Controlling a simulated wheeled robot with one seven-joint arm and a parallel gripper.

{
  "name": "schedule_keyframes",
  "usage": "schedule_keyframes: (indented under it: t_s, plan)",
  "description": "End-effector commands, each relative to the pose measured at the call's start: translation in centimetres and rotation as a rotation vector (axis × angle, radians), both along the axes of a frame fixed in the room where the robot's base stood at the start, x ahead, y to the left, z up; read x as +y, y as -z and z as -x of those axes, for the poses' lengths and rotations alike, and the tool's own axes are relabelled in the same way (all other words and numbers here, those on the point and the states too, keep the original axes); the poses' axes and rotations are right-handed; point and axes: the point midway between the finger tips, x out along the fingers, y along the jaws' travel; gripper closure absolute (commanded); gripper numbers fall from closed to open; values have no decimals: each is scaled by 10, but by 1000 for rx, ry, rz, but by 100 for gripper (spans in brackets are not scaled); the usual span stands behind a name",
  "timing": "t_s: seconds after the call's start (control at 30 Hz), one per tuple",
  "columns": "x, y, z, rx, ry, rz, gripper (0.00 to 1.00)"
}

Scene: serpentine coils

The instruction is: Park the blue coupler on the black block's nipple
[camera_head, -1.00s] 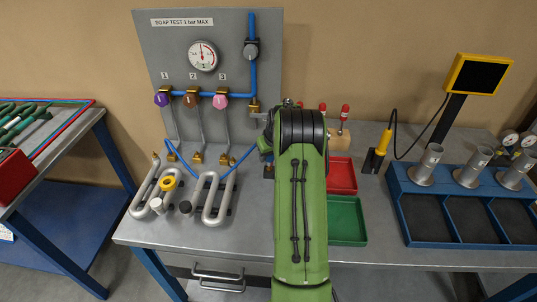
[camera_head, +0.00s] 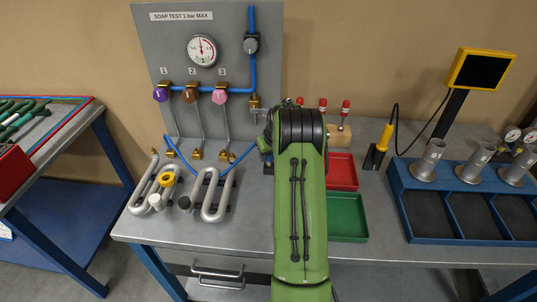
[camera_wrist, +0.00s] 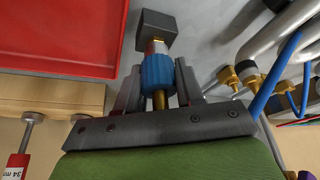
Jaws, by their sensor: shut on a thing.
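In the wrist view the blue coupler (camera_wrist: 158,72) is a ribbed blue sleeve with a brass stem. My gripper (camera_wrist: 158,82) has one finger on each side of it and is shut on it. The black block (camera_wrist: 155,28) lies straight ahead of the coupler, in line with it. A short silver piece with a reddish edge shows between them; I cannot tell whether the coupler is fully seated on the nipple. In the head view my green arm hides the gripper and coupler; a bit of the black block (camera_head: 268,168) shows at its left.
A red tray (camera_wrist: 60,35) and a wooden block (camera_wrist: 50,100) with red-topped pins are left in the wrist view. Grey coils (camera_wrist: 275,35), brass fittings (camera_wrist: 228,75) and a blue hose (camera_wrist: 275,75) lie close at right. A green tray (camera_head: 347,217) sits right of my arm.

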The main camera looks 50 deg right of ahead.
Motion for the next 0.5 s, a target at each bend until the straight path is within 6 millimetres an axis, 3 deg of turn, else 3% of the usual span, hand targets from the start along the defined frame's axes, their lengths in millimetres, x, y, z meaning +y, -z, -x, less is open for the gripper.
schedule_keyframes:
  t_s: [0.03, 0.2, 0.5]
  plan:
    - [1, 2, 1, 4, 0, -4, 59]
    - [1, 2, 1, 3, 0, -4, 33]
    - [1, -1, 2, 3, 1, -3, 33]
